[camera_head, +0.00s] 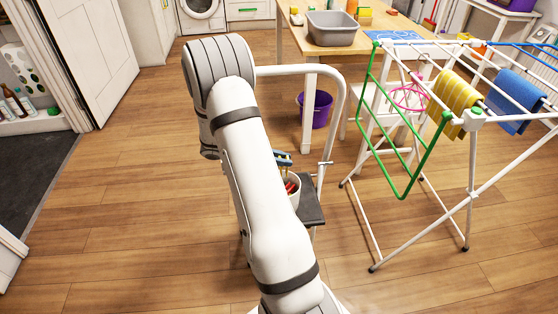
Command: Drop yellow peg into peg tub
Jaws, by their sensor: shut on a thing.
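My gripper (284,164) shows only in small part, dark and blue, past the right edge of my white arm. It is shut on a small yellow thing, most likely the yellow peg, which is too small and covered to make out well. The peg tub (295,199) is a small white tub with red pegs inside, partly hidden by my arm. It stands on the dark step of a white-railed step stool (313,212). My gripper is above the tub in the picture; I cannot tell the exact height.
A drying rack (470,195) with a yellow cloth (456,101) and a blue cloth (516,101) stands at right. A table (294,43) with a grey basin (333,28) is behind. A purple bucket (318,110) is under it. The wooden floor at left is clear.

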